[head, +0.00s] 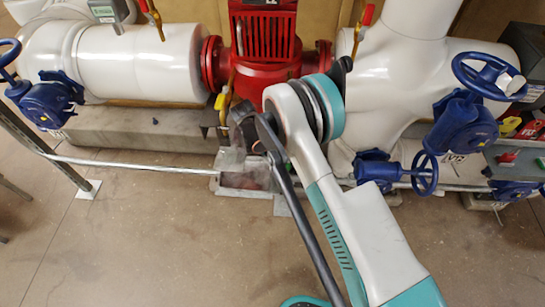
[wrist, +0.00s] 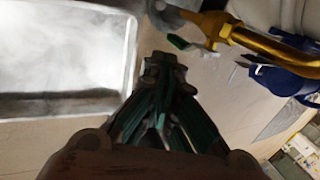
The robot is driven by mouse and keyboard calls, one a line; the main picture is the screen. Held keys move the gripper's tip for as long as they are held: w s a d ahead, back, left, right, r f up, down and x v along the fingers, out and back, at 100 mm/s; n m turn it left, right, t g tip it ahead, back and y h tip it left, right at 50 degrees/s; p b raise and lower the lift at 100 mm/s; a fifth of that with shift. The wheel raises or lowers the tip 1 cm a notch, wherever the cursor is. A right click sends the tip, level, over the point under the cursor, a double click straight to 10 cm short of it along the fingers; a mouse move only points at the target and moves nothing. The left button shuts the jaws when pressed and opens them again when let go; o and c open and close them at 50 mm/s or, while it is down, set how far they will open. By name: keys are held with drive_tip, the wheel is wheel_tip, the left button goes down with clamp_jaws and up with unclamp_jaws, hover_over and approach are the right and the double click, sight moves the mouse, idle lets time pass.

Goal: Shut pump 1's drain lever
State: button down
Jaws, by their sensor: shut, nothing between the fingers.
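The red pump (head: 265,60) stands at the back between white pipes. A small yellow fitting (head: 223,100) shows low at its left side, partly behind my arm. In the wrist view a bent yellow pipe with a valve body (wrist: 215,30) runs to the right. A small dark green piece (wrist: 179,42) sits at its left end, just beyond my fingertips. I cannot tell for sure which part is the drain lever. My gripper (wrist: 165,70) is shut and empty, close to the yellow fitting and apparently apart from it. In the head view my arm hides much of that area.
A grey metal drain box (head: 247,180) is on the floor below; its pale basin (wrist: 60,60) fills the wrist view's left. Blue handwheels (head: 488,75) (head: 425,172) stand at right. A thin pipe (head: 130,165) runs low at left. The floor in front is clear.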

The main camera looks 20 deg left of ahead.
sight(288, 162)
drive_tip(key=b+x, duration=0.2)
drive_tip(key=x, duration=0.5)
drive_tip(key=shift+f+b, duration=0.35)
